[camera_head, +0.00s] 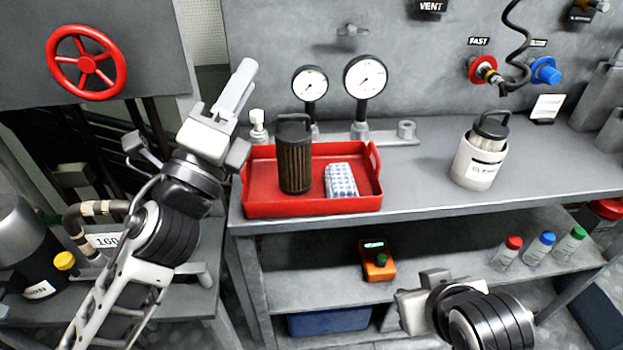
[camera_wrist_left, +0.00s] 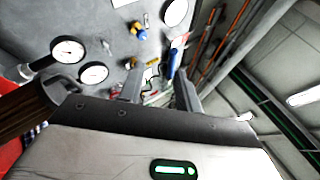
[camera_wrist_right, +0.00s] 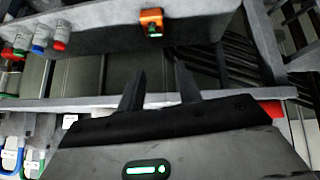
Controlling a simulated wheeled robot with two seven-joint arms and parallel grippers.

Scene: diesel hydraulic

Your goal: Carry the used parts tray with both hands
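The red parts tray (camera_head: 310,206) sits on the bench top at its left front edge, with raised end walls with handle slots. A dark used filter with a black top handle (camera_head: 295,160) stands upright in it, beside a blue-and-white checked pack (camera_head: 341,181). My left gripper (camera_head: 240,85) is open and empty, above and left of the tray, pointing up and away. The left wrist view shows its parted fingers (camera_wrist_left: 158,88), with the filter (camera_wrist_left: 25,112) at the left edge. My right gripper (camera_head: 415,300) is low in front of the lower shelf; its fingers (camera_wrist_right: 160,85) are apart and empty.
A white canister (camera_head: 478,168) with a black-handled filter stands right on the bench. Two gauges (camera_head: 365,76) rise behind the tray. The lower shelf holds an orange device (camera_head: 377,262) and capped bottles (camera_head: 540,247). Bench between tray and canister is clear.

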